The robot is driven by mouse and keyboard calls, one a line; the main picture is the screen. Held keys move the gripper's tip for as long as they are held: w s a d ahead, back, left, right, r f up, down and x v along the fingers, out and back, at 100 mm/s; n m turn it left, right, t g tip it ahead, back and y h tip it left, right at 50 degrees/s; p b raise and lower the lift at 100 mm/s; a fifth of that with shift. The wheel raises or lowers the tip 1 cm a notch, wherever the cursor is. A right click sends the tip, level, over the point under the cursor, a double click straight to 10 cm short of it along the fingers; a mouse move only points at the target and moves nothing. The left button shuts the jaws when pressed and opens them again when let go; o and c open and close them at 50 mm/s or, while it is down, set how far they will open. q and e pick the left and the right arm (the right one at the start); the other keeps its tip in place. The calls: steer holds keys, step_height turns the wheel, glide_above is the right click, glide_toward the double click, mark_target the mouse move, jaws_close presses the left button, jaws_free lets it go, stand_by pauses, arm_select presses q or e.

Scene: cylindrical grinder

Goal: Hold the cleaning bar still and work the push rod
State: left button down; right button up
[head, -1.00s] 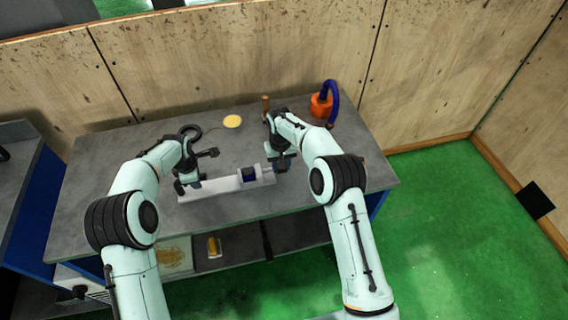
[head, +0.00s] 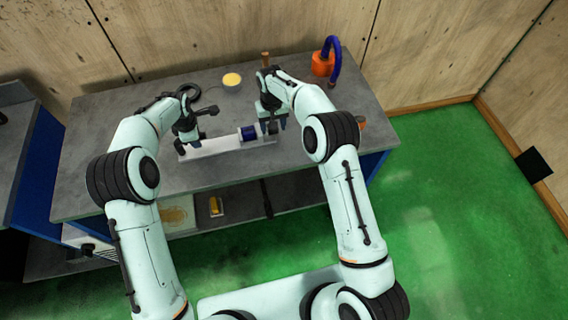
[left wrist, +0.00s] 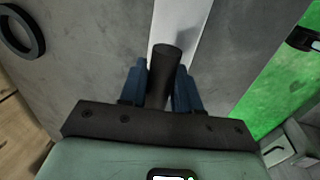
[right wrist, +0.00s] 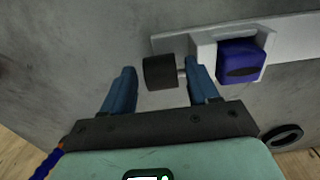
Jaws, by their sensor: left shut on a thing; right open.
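The cleaning bar is a long white bar (head: 215,146) lying on the grey bench, with a blue block (head: 249,133) near its right end. The blue block (right wrist: 240,60) also shows in the right wrist view. My left gripper (left wrist: 160,80) is shut on a dark cylindrical handle (left wrist: 165,60) at the bar's left part. The push rod sticks out of the bar's end and carries a dark round knob (right wrist: 160,72). My right gripper (right wrist: 158,80) is open, its fingers on either side of the knob; the right finger is close to the thin rod. Contact cannot be told.
A black ring (head: 188,91), a yellow disc (head: 232,79), a wooden handle (head: 265,59) and an orange container (head: 322,64) with a blue hose stand behind on the bench. A wooden wall (head: 220,35) closes the back. The bench front is mostly clear.

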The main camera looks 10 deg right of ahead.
steer(key=d, duration=0.2)
steer(key=d+r, duration=0.1)
steer(key=d, duration=0.1)
steer(key=shift+w, duration=0.1)
step_height(320, 180, up, 11)
steer(key=s+a+f+m+y, duration=0.1)
steer(key=s+f, duration=0.1)
steer(key=f, duration=0.1)
steer(key=s+a+f+m+g+y, duration=0.1)
steer(key=s+f, duration=0.2)
steer(key=s+a+f+m+g+y, duration=0.1)
steer(key=s+f, duration=0.1)
steer(key=f, duration=0.1)
steer(key=shift+s+a+f, duration=0.15)
steer(key=shift+a, duration=0.25)
steer(key=s+a+f+m+g+y, duration=0.1)
steer(key=s+a+f+m+y, duration=0.15)
steer(key=s, duration=0.25)
steer(key=s+a+f+m+g+y, duration=0.1)
steer(key=s+a+f+m, duration=0.1)
steer(key=s+f+m, duration=0.3)
steer(key=s+d+f+n+t+h, duration=0.1)
steer(key=s+d+f+n, duration=0.2)
steer(key=s+f, duration=0.8)
steer(key=shift+s+d+f+t+h, duration=0.2)
steer(key=shift+d+t+h, duration=0.05)
steer(key=shift+t+h, duration=0.1)
